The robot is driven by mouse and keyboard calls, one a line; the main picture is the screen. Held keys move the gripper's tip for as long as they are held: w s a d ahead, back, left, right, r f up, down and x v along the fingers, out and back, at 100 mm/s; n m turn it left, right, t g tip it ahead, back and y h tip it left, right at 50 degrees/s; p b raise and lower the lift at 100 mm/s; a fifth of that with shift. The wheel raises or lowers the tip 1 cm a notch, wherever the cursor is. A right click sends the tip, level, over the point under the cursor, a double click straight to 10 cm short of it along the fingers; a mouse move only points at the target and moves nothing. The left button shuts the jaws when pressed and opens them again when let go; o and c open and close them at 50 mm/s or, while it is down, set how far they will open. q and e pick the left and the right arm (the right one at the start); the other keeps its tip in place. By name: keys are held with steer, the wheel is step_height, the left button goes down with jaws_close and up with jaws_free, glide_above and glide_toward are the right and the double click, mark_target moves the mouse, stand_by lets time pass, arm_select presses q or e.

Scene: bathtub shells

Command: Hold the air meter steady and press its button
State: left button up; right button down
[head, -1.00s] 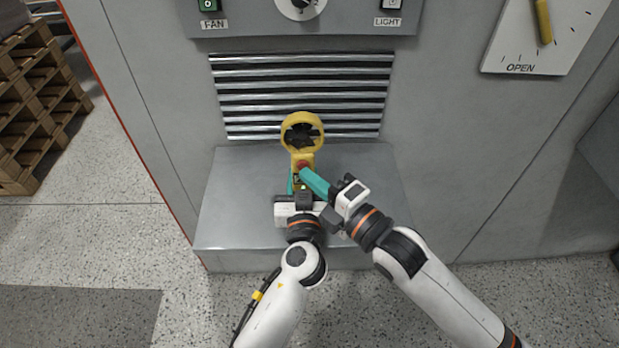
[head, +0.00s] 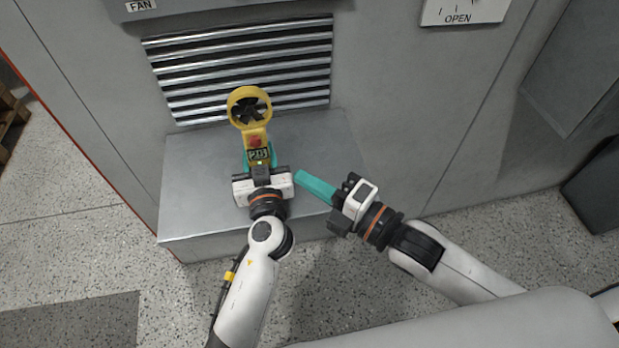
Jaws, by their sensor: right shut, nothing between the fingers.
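The yellow air meter (head: 256,138) stands in front of the louvred vent, its round fan head at the top. Its red button (head: 255,141) is in plain view, with a small lit display showing digits (head: 258,155) below it. My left gripper (head: 261,165) is around the meter's lower body, with teal finger showing beside the handle; the handle's lower end is hidden by the gripper. My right gripper (head: 301,178) is shut and empty, its teal fingers pointing up-left, to the right of the meter and apart from it.
A grey metal ledge (head: 190,205) juts out below the louvred vent (head: 300,65). A panel marked FAN (head: 141,6) is above, and an OPEN plate (head: 458,14) is at upper right.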

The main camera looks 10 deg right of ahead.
arm_select(q)
steer(key=shift+a+f, duration=0.1)
steer(key=shift+f, duration=0.1)
steer(key=o, duration=1.2)
steer(key=shift+w, duration=0.1)
steer(key=shift+o, duration=0.2)
steer(key=shift+r, duration=0.1)
